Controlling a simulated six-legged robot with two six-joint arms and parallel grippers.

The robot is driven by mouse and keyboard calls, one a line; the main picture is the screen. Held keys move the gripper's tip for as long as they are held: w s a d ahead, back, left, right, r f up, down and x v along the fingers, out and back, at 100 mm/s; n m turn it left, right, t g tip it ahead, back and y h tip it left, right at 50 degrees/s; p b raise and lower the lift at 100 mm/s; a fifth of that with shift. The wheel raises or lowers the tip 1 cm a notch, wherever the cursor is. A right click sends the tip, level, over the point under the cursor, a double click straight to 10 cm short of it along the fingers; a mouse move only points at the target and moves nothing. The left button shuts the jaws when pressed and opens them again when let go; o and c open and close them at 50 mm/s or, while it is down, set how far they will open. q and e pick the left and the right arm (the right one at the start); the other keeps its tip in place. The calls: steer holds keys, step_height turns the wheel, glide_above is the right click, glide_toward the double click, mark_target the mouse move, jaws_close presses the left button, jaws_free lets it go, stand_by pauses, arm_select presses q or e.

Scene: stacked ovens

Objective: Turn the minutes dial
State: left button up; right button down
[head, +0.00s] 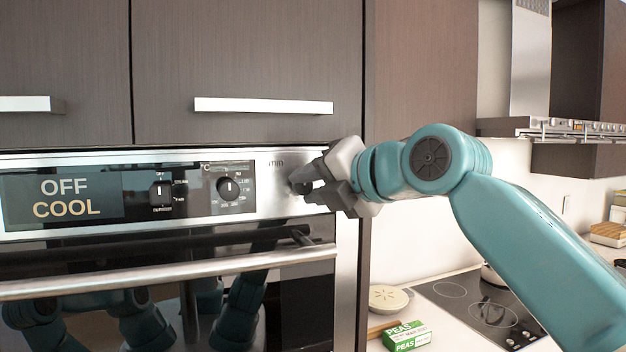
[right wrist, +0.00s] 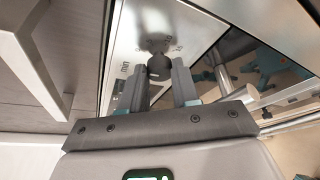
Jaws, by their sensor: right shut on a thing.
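The oven's control panel (head: 262,202) is a steel strip with a dark display (head: 62,197) reading OFF COOL. The minutes dial, under the "min" label, is a dark round knob (right wrist: 160,67) on the steel panel in the right wrist view. In the head view it is mostly hidden by my right gripper (head: 309,183). My right gripper, also in the right wrist view (right wrist: 159,80), has a finger on each side of the knob and is shut on it. My left gripper is not in view, apart from dim arm reflections in the oven glass.
Two other dials, a function dial (head: 161,194) and a temperature dial (head: 229,188), sit left of my gripper. The oven handle (head: 170,272) runs below the panel. A cabinet with a bar handle (head: 263,106) is above. A counter with a cooktop (head: 480,308) and a peas box (head: 407,336) lies right.

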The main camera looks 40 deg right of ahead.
steer(key=shift+r, duration=0.1)
steer(key=c, duration=0.8)
jaws_free()
steer(key=v, duration=1.6)
steer(key=shift+s+b, duration=0.15)
steer(key=shift+b, duration=0.15)
steer(key=shift+d, duration=0.1)
